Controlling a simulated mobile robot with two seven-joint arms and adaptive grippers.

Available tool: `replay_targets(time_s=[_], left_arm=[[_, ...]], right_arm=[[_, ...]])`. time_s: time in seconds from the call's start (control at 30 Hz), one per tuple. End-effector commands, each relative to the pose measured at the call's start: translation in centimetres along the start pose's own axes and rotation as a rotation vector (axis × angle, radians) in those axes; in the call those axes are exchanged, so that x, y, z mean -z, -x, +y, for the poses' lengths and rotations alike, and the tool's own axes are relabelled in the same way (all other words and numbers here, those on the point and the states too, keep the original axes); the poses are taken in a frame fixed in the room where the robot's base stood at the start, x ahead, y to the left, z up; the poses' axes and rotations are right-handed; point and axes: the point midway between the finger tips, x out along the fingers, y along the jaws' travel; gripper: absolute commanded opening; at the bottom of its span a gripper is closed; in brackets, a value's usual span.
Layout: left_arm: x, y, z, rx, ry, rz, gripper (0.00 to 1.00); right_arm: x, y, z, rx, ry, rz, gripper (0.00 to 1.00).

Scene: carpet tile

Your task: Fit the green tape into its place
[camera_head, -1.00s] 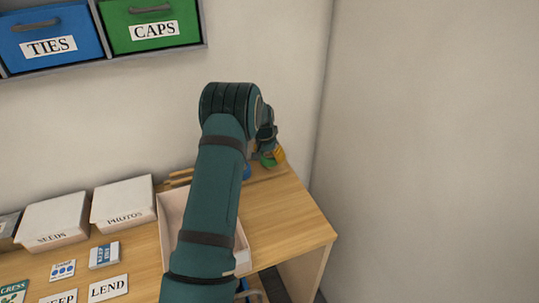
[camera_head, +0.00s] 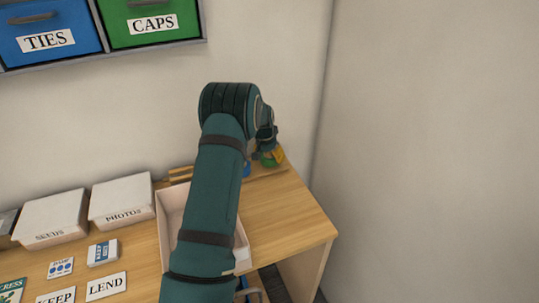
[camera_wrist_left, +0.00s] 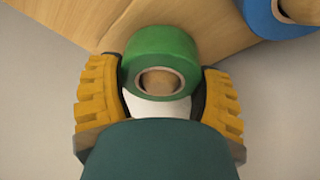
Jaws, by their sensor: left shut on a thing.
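The green tape (camera_wrist_left: 160,45) is a thick roll between the two yellow fingers of my left gripper (camera_wrist_left: 160,100) in the wrist view. The gripper is shut on it. The roll's hole faces the wrist camera and shows wood colour inside; I cannot tell if that is a peg or the surface behind. In the head view the left gripper (camera_head: 272,157) is at the desk's back right corner, with a bit of green tape (camera_head: 266,162) showing. The right gripper is not in view.
A blue tape roll (camera_wrist_left: 283,14) lies close by at the wrist view's upper right. My left arm partly hides an open pale tray (camera_head: 170,205) on the wooden desk (camera_head: 285,220). White boxes (camera_head: 122,201) and labelled cards (camera_head: 106,287) are at left. Walls stand behind and right.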

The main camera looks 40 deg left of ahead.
Motion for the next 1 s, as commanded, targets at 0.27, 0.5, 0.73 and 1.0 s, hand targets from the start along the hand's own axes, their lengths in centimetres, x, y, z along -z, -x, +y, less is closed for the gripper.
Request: replay_targets(time_s=[0.27,0.5,0.73,1.0], left_arm=[[-0.01,-0.09,0.0,0.0,0.0,0.001,0.32],[-0.02,-0.12,-0.01,0.0,0.0,0.001,0.32],[-0.14,-0.56,-0.01,0.0,0.0,0.001,0.32],[-0.26,-1.01,-0.01,0.0,0.0,0.001,0.32]], right_arm=[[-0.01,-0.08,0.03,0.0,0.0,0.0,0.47],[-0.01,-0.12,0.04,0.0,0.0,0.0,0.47],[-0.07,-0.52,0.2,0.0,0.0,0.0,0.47],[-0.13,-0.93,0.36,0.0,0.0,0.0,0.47]])
